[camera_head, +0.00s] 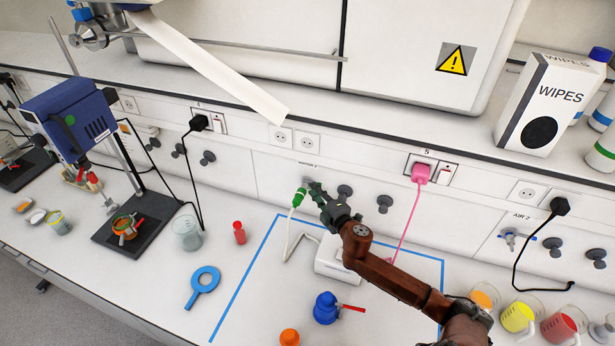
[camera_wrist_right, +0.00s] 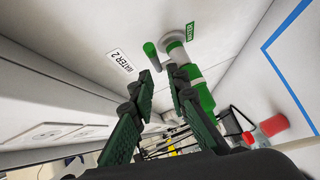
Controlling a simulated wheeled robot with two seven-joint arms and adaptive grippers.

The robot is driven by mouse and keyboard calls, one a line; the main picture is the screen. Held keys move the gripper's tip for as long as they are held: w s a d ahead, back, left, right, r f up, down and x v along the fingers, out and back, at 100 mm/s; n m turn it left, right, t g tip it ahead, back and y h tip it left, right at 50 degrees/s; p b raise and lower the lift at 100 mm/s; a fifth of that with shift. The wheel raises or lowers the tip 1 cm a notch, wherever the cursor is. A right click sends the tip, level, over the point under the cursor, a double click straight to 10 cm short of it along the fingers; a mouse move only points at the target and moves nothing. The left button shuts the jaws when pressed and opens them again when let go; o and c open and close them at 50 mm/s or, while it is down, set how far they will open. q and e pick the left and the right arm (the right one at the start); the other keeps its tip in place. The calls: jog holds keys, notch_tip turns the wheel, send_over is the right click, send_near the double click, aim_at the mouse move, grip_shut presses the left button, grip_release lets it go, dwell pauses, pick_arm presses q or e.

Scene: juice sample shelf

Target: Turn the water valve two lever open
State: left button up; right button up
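The water valve two (camera_wrist_right: 176,52) is a metal tap on the wall panel, beside a WATER 2 label (camera_wrist_right: 121,61). Its short green lever (camera_wrist_right: 150,49) shows just beyond my fingertips in the right wrist view. A green hose fitting (camera_wrist_right: 200,90) hangs from the tap; it also shows in the head view (camera_head: 299,197) with a white hose below. My right gripper (camera_wrist_right: 163,82) is open, its two dark green fingers apart, close to the lever with nothing gripped. In the head view my right gripper (camera_head: 316,190) is at the panel and hides most of the tap. My left gripper is not in view.
A pink plug (camera_head: 421,172) with a cord and several dark knobs sit along the panel to the right. A white box (camera_head: 335,262) stands beneath my right arm. The blue-taped area has free room.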

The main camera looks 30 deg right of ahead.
jog(key=shift+h, duration=0.3)
jog(key=w, duration=0.1)
jog(key=w+d, duration=0.1)
jog(key=w, duration=0.1)
jog(key=w+d+f, duration=0.1)
jog(key=w, duration=0.1)
jog(key=shift+d+f, duration=0.1)
jog(key=shift+d, duration=0.05)
jog(key=shift+s, duration=0.1)
jog(key=shift+s+r, duration=0.45)
jog(key=shift+s, duration=0.1)
jog(key=shift+w+f, duration=0.1)
jog(key=shift+c, duration=0.4)
jog(key=shift+w+f, duration=0.15)
jog(key=shift+w, duration=0.05)
jog(key=shift+c, duration=0.9)
grip_shut()
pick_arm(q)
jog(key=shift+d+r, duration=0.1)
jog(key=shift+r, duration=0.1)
